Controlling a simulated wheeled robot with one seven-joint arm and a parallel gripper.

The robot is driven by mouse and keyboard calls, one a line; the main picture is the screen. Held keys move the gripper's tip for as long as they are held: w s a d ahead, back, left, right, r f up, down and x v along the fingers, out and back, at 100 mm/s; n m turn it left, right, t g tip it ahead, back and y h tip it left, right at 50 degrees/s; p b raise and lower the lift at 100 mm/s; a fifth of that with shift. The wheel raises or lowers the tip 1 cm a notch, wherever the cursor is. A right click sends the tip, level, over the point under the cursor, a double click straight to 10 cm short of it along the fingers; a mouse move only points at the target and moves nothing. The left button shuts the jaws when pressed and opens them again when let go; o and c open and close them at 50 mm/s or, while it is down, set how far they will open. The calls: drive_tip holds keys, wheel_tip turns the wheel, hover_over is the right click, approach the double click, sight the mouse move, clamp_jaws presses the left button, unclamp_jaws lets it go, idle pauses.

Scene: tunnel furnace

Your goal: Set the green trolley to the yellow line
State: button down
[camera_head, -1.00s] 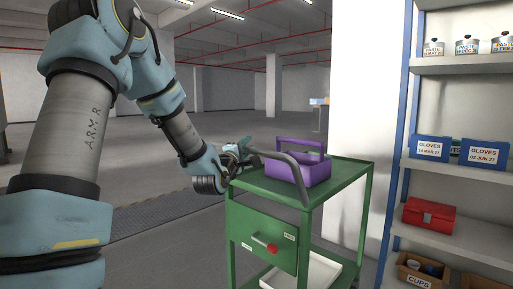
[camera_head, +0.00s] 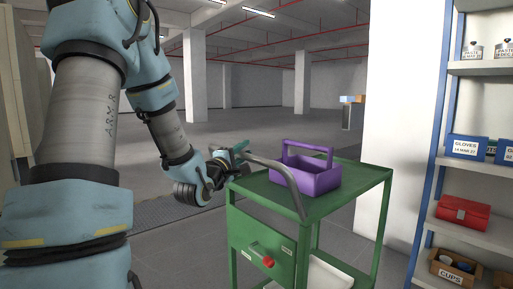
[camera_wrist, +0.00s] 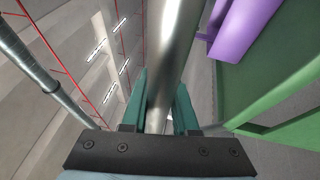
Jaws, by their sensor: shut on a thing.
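The green trolley (camera_head: 342,199) stands in front of me, with a drawer (camera_head: 262,246) that has a red-ended handle. A grey push bar (camera_head: 279,176) curves up at its near left end. My gripper (camera_head: 240,155) is at the far end of this bar. In the wrist view the two teal fingers (camera_wrist: 160,105) are shut on the metal bar (camera_wrist: 177,45), which runs between them. A purple tote (camera_head: 312,178) sits on the trolley's top; part of it shows in the wrist view (camera_wrist: 243,28). I see no yellow line on the floor.
A blue-framed shelf (camera_head: 468,190) with glove boxes, a red box (camera_head: 463,212) and a cup carton (camera_head: 455,267) stands to the right. A white pillar (camera_head: 405,100) is behind the trolley. Grey floor (camera_head: 270,132) lies open beyond, with a dark grating strip (camera_head: 160,213) at left.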

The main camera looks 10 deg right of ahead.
drive_tip(key=shift+s+a+f, duration=0.1)
drive_tip(key=shift+s+a, duration=0.2)
drive_tip(key=shift+a, duration=0.2)
drive_tip(key=shift+s+a, duration=0.25)
drive_tip(key=shift+a, duration=0.2)
drive_tip(key=c, duration=0.7)
unclamp_jaws()
drive_tip(key=shift+b+v, duration=5.95)
drive_tip(key=shift+b, duration=1.6)
